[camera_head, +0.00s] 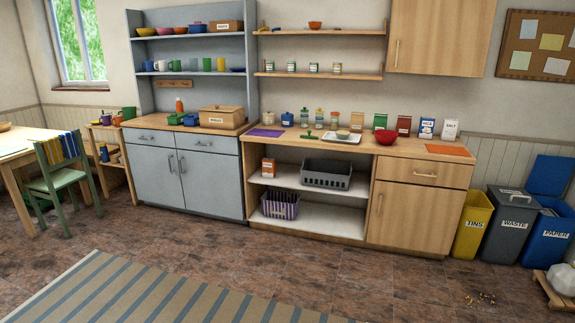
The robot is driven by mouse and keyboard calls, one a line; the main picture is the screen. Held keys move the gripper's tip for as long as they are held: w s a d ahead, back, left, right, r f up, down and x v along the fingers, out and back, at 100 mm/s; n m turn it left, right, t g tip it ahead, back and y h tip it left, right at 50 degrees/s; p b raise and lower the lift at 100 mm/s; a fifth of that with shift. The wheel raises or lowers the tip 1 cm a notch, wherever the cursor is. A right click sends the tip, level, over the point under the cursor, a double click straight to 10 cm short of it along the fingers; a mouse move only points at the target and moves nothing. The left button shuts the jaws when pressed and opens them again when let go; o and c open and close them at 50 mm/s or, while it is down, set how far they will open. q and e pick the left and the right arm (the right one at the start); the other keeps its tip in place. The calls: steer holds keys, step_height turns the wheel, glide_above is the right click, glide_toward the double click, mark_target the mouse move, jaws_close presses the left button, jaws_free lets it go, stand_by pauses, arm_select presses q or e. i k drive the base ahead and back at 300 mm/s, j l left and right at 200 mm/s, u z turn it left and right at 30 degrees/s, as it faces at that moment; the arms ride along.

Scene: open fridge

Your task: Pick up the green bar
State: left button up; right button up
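A small green object (309,136) lies on the wooden counter (350,146), between the purple mat and the white tray. It looks like a bar with a small part sticking up, but it is too small to make out fully. It is the likeliest green bar here. Neither of my grippers is in view.
A purple mat (266,133), a white tray (335,140) with a bowl, a red pot (390,137) and an orange mat (447,150) are on the counter. Jars and boxes line its back. Bins (508,224) stand at right. The floor (340,275) in front is open.

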mark_target(309, 137)
steer(key=i, duration=2.45)
